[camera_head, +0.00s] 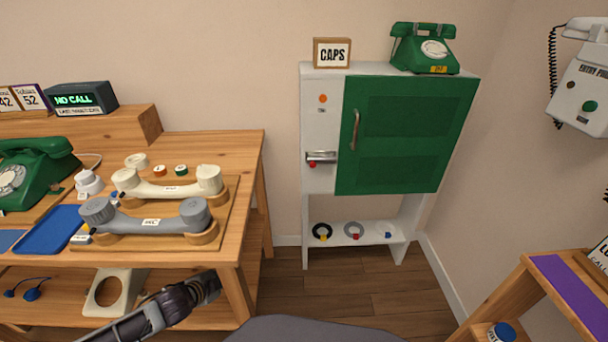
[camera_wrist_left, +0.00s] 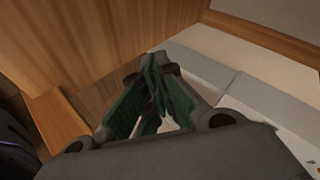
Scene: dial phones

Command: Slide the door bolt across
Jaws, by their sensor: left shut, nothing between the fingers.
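A white cabinet (camera_head: 320,100) with a green door (camera_head: 405,140) stands against the back wall. The door looks closed and has a curved metal handle (camera_head: 355,130) on its left side. A metal bolt (camera_head: 321,156) with a red knob (camera_head: 312,164) is mounted left of the door, on the white front panel. My left gripper (camera_head: 214,284) is low, beside the wooden desk's front right leg, well below and left of the bolt. It is shut and empty; its fingers fill the middle of the left wrist view (camera_wrist_left: 158,110). My right gripper is not in view.
A wooden stand (camera_head: 540,290) is at right. Open floor (camera_head: 335,295) lies before the cabinet.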

